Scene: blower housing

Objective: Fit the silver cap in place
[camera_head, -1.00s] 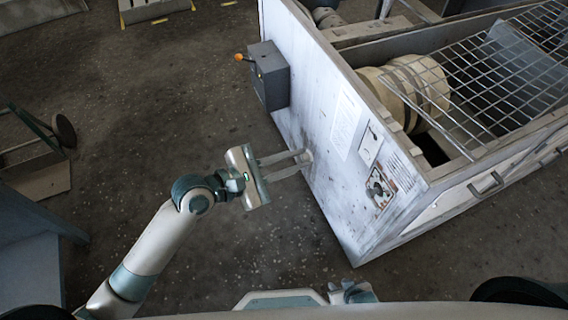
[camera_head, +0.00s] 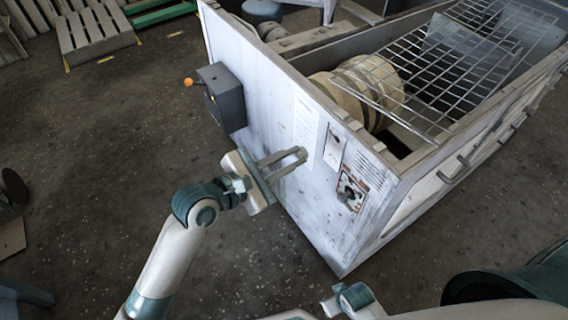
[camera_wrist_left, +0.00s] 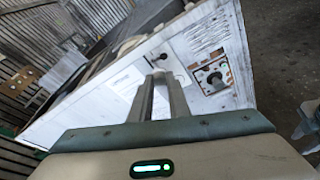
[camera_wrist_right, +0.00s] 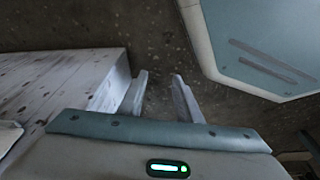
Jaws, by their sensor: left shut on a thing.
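My left gripper (camera_head: 292,158) is shut, its fingers reaching toward the white front panel (camera_head: 275,185) of the blower housing. A small pale piece, likely the silver cap (camera_head: 301,153), shows at its fingertips; the fingers hide most of it. In the left wrist view the fingers (camera_wrist_left: 159,95) are close together and point at the panel, with a small dark knob mark (camera_wrist_left: 163,57) just beyond them. Whether the tips touch the panel I cannot tell. My right gripper (camera_wrist_right: 160,92) is open and empty, low beside the housing.
A grey switch box (camera_head: 222,97) with an orange knob juts from the panel's left side. A dial plate (camera_head: 351,189) and printed labels (camera_head: 307,127) are on the panel.

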